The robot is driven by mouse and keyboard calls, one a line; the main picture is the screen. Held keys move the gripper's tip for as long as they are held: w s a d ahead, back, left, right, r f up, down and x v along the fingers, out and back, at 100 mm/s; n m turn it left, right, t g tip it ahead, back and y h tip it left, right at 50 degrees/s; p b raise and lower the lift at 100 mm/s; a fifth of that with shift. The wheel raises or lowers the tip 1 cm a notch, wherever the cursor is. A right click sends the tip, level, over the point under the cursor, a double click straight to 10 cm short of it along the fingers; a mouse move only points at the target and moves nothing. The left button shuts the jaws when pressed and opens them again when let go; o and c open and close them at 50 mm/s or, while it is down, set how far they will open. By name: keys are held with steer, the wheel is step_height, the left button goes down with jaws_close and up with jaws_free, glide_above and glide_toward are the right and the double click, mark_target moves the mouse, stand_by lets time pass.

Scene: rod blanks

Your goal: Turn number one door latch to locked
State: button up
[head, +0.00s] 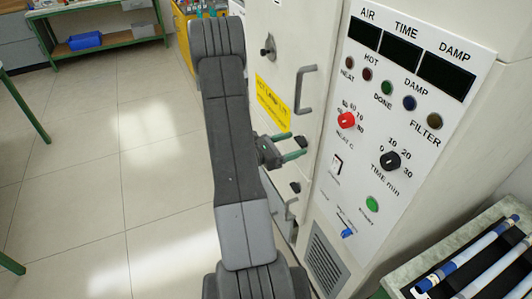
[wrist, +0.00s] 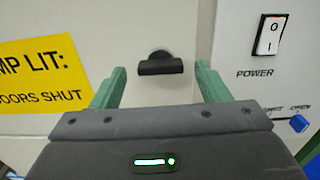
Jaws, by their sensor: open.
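My gripper (head: 296,145) is open in front of the cream cabinet, its green fingers apart. In the wrist view, a black latch (wrist: 160,66) shows ahead between the fingertips (wrist: 162,72). Its bar lies roughly level, and the fingers are not closed on it. In the head view this latch (head: 300,140) is a small dark shape by the fingers. Another black latch (head: 268,46) is on the upper door, and a further dark knob (head: 295,187) is below my gripper. I cannot read which door is number one.
A yellow label (head: 272,102) and an upright door handle (head: 305,90) are above my gripper. The control panel (head: 400,120) with knobs and lamps is to the right, with a power switch (wrist: 269,34). A rack of rods (head: 480,262) stands lower right. Floor at left is clear.

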steer(key=b+v, duration=0.2)
steer(key=v, duration=1)
steer(key=shift+d, duration=0.1)
steer(key=p+x, duration=0.2)
steer(key=x, duration=1.1)
steer(key=shift+d+p, duration=0.3)
steer(key=shift+p, duration=0.05)
steer(key=shift+w, duration=0.15)
